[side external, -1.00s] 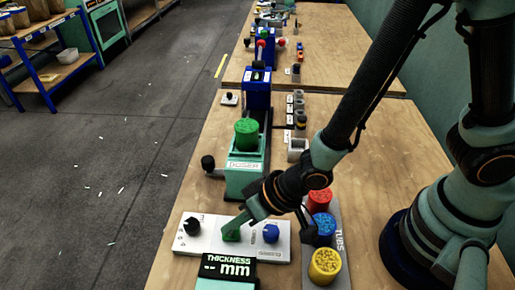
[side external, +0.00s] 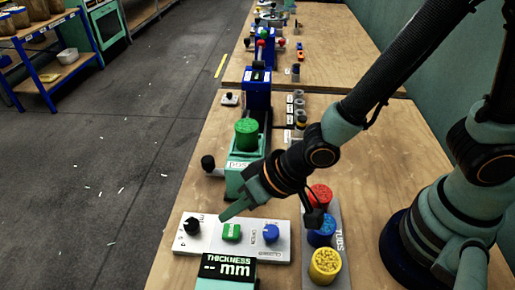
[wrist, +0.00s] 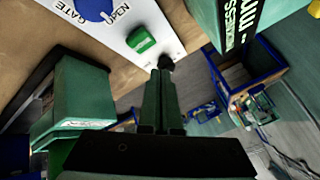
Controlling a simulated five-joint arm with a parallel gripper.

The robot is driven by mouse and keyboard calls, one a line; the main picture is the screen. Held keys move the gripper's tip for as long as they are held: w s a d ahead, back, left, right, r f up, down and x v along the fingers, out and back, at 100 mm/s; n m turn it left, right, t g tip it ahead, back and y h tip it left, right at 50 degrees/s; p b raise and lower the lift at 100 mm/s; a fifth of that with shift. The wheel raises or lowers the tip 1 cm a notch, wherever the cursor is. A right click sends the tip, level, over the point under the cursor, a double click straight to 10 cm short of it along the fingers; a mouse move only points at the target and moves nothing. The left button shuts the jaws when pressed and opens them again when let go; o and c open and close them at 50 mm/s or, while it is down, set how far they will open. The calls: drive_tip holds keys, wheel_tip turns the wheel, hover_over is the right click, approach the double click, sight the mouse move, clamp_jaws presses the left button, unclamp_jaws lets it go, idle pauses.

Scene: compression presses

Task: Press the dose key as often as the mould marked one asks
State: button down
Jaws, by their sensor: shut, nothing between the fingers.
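The green key (side external: 231,232) sits on a white panel (side external: 212,247) between a black knob (side external: 192,226) and a blue knob (side external: 270,233). In the wrist view the green key (wrist: 141,40) is uncovered, and the blue knob (wrist: 95,8) has GATE and OPEN beside it. My gripper (side external: 222,217) is shut and empty, its tips just above the panel's far edge, apart from the key. In the wrist view its fingers (wrist: 161,75) point towards the black knob (wrist: 166,62). Small grey moulds (side external: 298,100) stand behind; their marks are too small to read.
The green doser (side external: 243,179) with a green tub (side external: 246,133) stands behind the panel. A thickness display (side external: 227,268) reading "-- mm" is in front. Red, blue and yellow tubs (side external: 325,265) stand in a rack at the right. A blue press (side external: 257,92) is farther back.

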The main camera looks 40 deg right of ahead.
sight(234, 232)
drive_tip(key=shift+r, duration=0.95)
idle(1.8)
wheel_tip(234, 232, up, 4)
drive_tip(key=shift+w+d+f, duration=0.1)
drive_tip(key=shift+f, duration=0.1)
idle(0.4)
drive_tip(key=shift+f, duration=4.3)
drive_tip(key=shift+f, duration=0.2)
drive_tip(key=shift+f, duration=0.25)
